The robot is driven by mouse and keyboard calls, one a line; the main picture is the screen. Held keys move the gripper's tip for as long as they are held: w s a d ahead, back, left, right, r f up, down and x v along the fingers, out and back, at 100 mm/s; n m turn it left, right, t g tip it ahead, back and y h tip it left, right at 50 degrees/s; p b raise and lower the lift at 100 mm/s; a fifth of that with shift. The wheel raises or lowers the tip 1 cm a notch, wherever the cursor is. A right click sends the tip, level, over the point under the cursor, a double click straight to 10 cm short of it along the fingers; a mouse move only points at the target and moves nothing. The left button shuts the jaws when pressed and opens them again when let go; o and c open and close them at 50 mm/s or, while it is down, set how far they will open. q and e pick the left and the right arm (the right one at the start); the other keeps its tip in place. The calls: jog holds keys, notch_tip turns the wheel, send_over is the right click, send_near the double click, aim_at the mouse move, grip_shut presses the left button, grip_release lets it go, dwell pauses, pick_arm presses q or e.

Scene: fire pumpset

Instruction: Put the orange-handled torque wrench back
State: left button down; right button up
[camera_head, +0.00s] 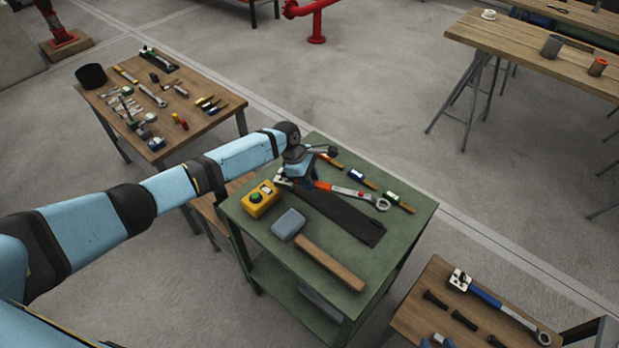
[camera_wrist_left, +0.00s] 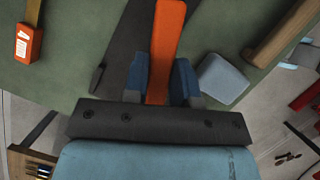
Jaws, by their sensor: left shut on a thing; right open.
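The orange-handled torque wrench (camera_head: 347,191) is at the green cart (camera_head: 237,219), with its ring head pointing right. My left gripper (camera_head: 302,178) is shut on its orange handle. In the left wrist view the orange handle (camera_wrist_left: 168,40) runs between the two blue fingers of my left gripper (camera_wrist_left: 169,85). A long dark strip (camera_head: 345,218) lies on the cart just below and beside the wrench. I cannot tell whether the wrench touches the cart top or is held just above it.
A wooden-handled mallet (camera_head: 318,250) and a yellow box with a green button (camera_head: 261,198) share the cart top. Several screwdriver-like tools lie behind the wrench. A blue-handled wrench (camera_head: 490,299) lies on the table at lower right. A tool-covered table (camera_head: 205,124) stands behind left.

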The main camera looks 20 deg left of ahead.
pick_arm(q)
jog(key=shift+f, duration=0.35)
jog(key=c, duration=0.9)
grip_release()
